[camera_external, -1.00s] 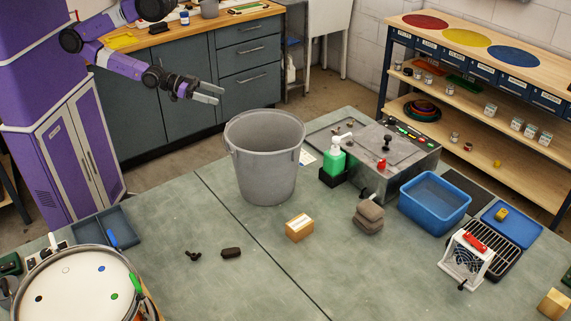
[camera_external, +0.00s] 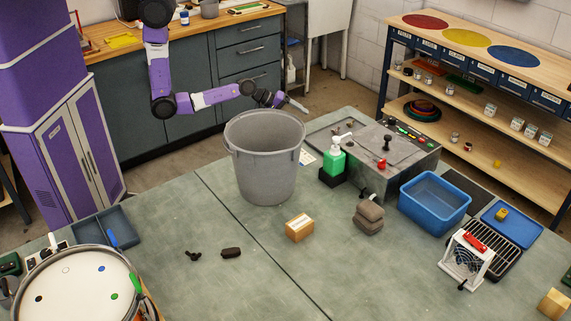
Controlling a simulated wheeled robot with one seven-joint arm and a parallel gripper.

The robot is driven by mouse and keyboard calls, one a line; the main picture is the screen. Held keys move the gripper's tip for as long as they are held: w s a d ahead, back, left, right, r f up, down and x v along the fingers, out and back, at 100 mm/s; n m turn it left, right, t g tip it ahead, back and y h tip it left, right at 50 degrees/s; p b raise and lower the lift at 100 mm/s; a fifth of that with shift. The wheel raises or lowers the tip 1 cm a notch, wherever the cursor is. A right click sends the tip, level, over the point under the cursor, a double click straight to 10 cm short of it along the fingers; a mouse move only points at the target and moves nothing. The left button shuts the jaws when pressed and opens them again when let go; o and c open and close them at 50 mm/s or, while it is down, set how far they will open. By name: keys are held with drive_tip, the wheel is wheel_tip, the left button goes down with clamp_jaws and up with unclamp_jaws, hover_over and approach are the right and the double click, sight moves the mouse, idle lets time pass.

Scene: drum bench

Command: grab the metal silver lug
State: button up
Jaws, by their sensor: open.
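I cannot pick out a silver metal lug for certain. A small dark wing-shaped piece (camera_external: 193,256) and a dark oblong piece (camera_external: 231,252) lie apart on the green bench (camera_external: 150,222). Small bits (camera_external: 336,131) on the grey metal-topped unit (camera_external: 402,158) are too small to name. A drum (camera_external: 78,285) with a pale head and coloured dots sits at the front left. My gripper (camera_external: 297,103) is open, above and behind the right rim of the grey bin, far from the dark pieces. Nothing shows between its fingers.
The tall grey bin (camera_external: 265,165) stands on the bench near my arm. A cardboard box (camera_external: 299,228), stacked brown pads (camera_external: 369,217), a green bottle (camera_external: 333,160) and a blue tub (camera_external: 434,202) stand right of it. The bench's front middle is clear.

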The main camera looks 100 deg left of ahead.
sight(337, 131)
drive_tip(key=w+a+r+n+h+b, duration=0.1)
drive_tip(key=w+a+r+n+h, duration=0.15)
drive_tip(key=w+r, duration=0.35)
drive_tip(key=w+a+r+n+h, duration=0.1)
drive_tip(key=w+a+r+n, duration=0.25)
drive_tip(key=w, duration=0.45)
drive_tip(key=d+h, duration=0.1)
drive_tip(key=d, duration=0.2)
drive_tip(key=w+d+n+h, duration=0.1)
drive_tip(key=d, duration=0.2)
drive_tip(key=w+d+f+n+h+b, duration=0.1)
drive_tip(key=d+h, duration=0.1)
drive_tip(key=d, duration=0.2)
drive_tip(key=shift+w, duration=0.2)
drive_tip(key=d+h, duration=0.1)
drive_tip(key=d, duration=0.1)
drive_tip(key=d+n+g+h, duration=0.1)
drive_tip(key=d, duration=0.2)
drive_tip(key=d+f+n+h, duration=0.1)
drive_tip(key=d, duration=0.2)
drive_tip(key=shift+d+g+b, duration=0.15)
drive_tip(key=shift+g+b, duration=0.15)
drive_tip(key=shift+b, duration=0.1)
drive_tip(key=shift+d, duration=0.3)
drive_tip(key=shift+x, duration=0.9)
drive_tip(key=x, duration=0.5)
drive_tip(key=shift+w+d+f, duration=0.15)
drive_tip(key=shift+d+f, duration=0.05)
drive_tip(key=shift+d, duration=0.05)
